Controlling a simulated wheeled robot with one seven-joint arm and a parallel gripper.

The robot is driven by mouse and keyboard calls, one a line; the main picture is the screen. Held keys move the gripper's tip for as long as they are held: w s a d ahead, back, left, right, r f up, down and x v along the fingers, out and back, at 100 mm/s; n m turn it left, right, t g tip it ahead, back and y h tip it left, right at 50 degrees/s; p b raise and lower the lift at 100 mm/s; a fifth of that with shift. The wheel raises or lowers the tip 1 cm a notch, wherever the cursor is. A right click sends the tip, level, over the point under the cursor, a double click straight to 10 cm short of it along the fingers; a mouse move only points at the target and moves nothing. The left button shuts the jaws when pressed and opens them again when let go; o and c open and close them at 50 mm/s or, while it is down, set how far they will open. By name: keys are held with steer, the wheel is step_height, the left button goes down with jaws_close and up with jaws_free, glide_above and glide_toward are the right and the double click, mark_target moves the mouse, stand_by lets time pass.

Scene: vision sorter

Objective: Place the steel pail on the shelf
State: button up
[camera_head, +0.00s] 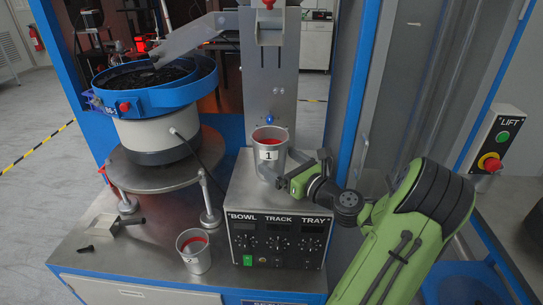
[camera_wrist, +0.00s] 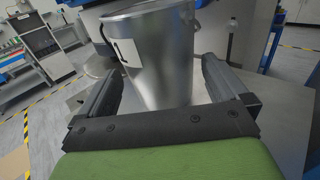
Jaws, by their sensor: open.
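A steel pail (camera_head: 270,155) with a red inside and a label "1" stands upright on top of the grey control box (camera_head: 240,190). My gripper (camera_head: 297,169) is open at the pail's right side. In the wrist view the pail (camera_wrist: 165,65) is between the two open fingers, with a gap on the right; contact on the left cannot be told. A second, similar pail (camera_head: 196,255) with a label stands on the bench at the lower left. Which surface is the shelf cannot be told for sure.
A blue-rimmed bowl feeder (camera_head: 155,95) full of dark parts stands on a round plate (camera_head: 165,175) at the left. A metal column (camera_head: 271,80) rises behind the pail. A blue frame post (camera_head: 355,90) and a LIFT button box (camera_head: 493,145) are at the right.

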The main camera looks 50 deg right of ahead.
steer(key=s, duration=0.5)
steer(key=s+a, duration=0.1)
steer(key=s, duration=0.1)
steer(key=shift+s+r+p, duration=0.1)
steer(key=shift+s+p, duration=0.05)
steer(key=shift+p, duration=0.2)
